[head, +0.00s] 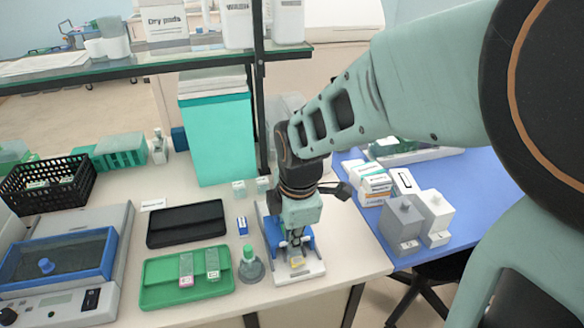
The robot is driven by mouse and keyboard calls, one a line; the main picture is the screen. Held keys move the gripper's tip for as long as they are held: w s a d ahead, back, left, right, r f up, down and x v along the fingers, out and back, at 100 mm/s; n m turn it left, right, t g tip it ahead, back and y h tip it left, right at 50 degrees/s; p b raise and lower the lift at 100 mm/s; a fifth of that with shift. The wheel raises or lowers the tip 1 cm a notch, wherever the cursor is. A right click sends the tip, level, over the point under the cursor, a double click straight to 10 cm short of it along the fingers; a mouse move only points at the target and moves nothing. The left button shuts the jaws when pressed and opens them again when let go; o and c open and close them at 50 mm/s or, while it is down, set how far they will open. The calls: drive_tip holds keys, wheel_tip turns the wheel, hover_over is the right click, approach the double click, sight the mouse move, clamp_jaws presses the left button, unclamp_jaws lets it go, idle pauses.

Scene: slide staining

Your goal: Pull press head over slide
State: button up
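The press (313,267), a small white and blue device, stands near the front right of the bench. My gripper (294,247) reaches down over it and hides its upper part, so I cannot make out the press head clearly. A small yellowish piece (297,263) shows on the press base just below my fingers. I cannot tell whether it is the slide. The fingers are at the press, but I cannot see whether they are closed on any part of it.
Left of the press stand a green-capped bottle (250,270) and a green tray (160,290) with two slides. A black case (187,226) lies behind. A teal box (217,140) stands behind the press.

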drive_tip(key=shift+o, duration=0.7)
drive_tip(key=shift+f, duration=0.2)
wheel_tip(320, 180, up, 13)
drive_tip(key=s+p, duration=0.2)
drive_tip(key=p, duration=0.7)
drive_tip(key=shift+d+f, duration=0.2)
drive_tip(key=shift+d, duration=0.1)
wheel_tip(320, 180, up, 8)
drive_tip(key=s, duration=0.1)
drive_tip(key=shift+s+d+f, duration=0.15)
drive_tip(key=shift+s+d, duration=0.05)
idle(0.3)
